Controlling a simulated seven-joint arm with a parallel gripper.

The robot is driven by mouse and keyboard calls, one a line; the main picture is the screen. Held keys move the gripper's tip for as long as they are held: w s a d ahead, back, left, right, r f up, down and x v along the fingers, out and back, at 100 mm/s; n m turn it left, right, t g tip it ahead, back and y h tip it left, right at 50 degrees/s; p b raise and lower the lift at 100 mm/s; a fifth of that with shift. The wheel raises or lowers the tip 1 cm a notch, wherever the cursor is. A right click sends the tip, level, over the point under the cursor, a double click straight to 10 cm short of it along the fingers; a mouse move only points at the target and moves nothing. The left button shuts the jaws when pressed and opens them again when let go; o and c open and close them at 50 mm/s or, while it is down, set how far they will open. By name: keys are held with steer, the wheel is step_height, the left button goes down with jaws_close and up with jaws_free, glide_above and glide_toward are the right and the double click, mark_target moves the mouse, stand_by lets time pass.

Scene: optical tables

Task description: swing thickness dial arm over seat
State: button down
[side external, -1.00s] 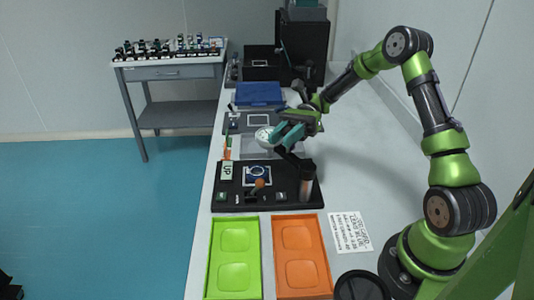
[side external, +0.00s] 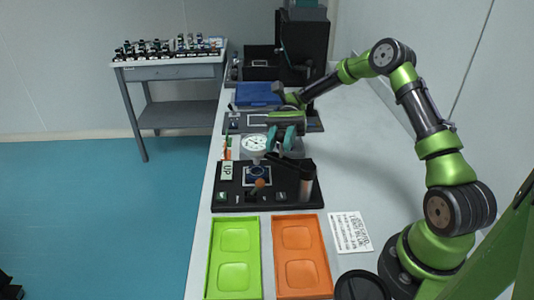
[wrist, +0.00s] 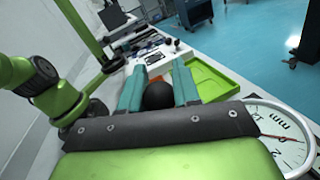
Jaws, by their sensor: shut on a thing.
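The white round dial gauge (side external: 254,143) is on the black dial arm (side external: 284,161), which reaches from the upright post (side external: 306,184) on the black base. The seat (side external: 258,174) is a dark blue square with a ring, on the same base. In the side view the dial shows just behind the seat. My gripper (side external: 283,143) is right of the dial, its teal fingers pointing down. In the wrist view the fingers (wrist: 159,90) are shut on a black ball knob (wrist: 158,97), and the dial face (wrist: 283,132) shows at lower right. The fingertips are partly hidden.
A green tray (side external: 234,255) and an orange tray (side external: 302,255) lie in front of the base. A printed card (side external: 350,232) is to their right. A blue box (side external: 259,94) and black equipment stand behind. An orange-brown knob (side external: 259,184) stands at the seat's front.

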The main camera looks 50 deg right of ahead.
steer(key=shift+a, duration=0.15)
steer(key=c, duration=0.8)
jaws_free()
steer(key=shift+v, duration=3.85)
step_height(320, 180, up, 5)
steer(key=shift+f, duration=0.1)
